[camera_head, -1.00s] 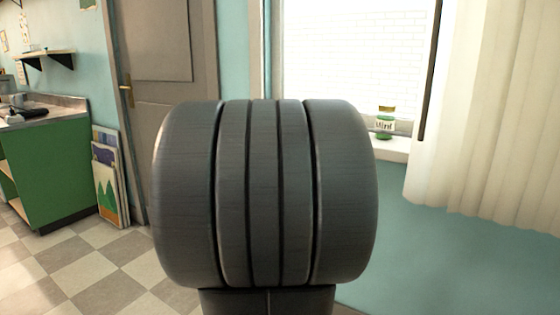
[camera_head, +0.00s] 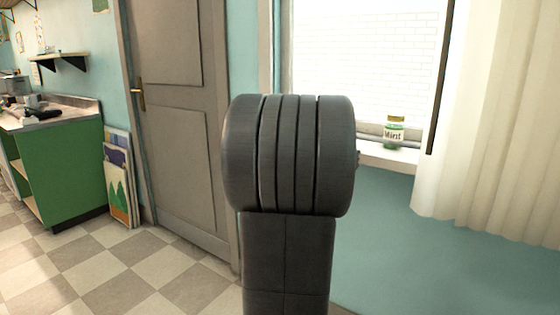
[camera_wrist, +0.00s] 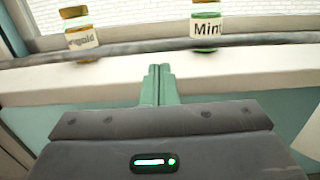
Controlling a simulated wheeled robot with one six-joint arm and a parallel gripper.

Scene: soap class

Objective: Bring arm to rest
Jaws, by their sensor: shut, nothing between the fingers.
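My gripper (camera_wrist: 159,72) shows in the wrist view with its two green fingers together and nothing between them. The fingers point toward a white window sill. In the head view, my dark grey arm (camera_head: 290,155) stands upright in the middle and hides the gripper.
A jar labelled Mint (camera_head: 393,133) stands on the window sill (camera_head: 390,155); it also shows in the wrist view (camera_wrist: 206,28). A second jar with a partly readable label (camera_wrist: 81,35) stands left of it. A door (camera_head: 180,125), green counter (camera_head: 60,170), leaning pictures (camera_head: 120,180) and curtain (camera_head: 500,120) surround a clear checkered floor.

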